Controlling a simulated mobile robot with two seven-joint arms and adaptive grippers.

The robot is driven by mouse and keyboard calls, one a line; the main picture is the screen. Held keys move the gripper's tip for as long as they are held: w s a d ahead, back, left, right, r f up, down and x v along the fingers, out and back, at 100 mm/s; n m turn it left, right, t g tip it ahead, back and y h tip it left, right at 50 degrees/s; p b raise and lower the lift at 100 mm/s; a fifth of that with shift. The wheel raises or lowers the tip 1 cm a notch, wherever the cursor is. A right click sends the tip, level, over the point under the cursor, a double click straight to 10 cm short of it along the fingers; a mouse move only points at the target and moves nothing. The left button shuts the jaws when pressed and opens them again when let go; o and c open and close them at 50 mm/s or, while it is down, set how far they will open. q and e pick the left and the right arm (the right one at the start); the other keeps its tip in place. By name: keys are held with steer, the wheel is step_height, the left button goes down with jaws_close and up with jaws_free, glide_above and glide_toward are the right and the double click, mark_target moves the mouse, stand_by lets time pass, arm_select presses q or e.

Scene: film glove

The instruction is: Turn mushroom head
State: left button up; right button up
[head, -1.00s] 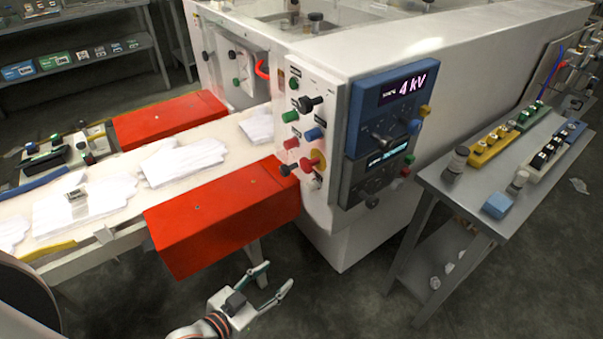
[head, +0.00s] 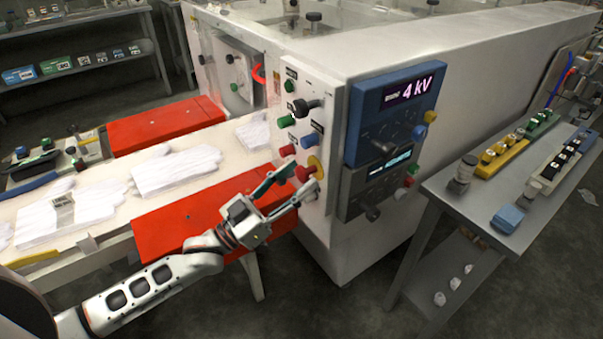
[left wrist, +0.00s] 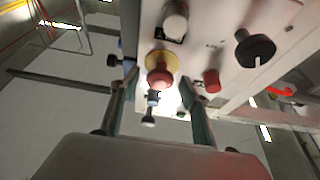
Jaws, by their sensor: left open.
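The red mushroom head (head: 304,172) sits on a yellow collar on the white machine's control panel. In the left wrist view the mushroom head (left wrist: 160,78) faces me between the fingertips. My left gripper (head: 303,178) is open, with its fingertips close to the mushroom head, one on each side. In the left wrist view the gripper (left wrist: 160,90) has a visible gap to the head on both sides; contact does not show. My right gripper is not in view.
Red (left wrist: 211,80) and black (left wrist: 255,48) knobs sit near the fingers on the panel. A side table (head: 460,205) stands at right.

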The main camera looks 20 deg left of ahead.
arm_select(q)
steer(key=shift+x, duration=0.85)
steer(key=c, duration=1.1)
steer(key=shift+f, duration=0.1)
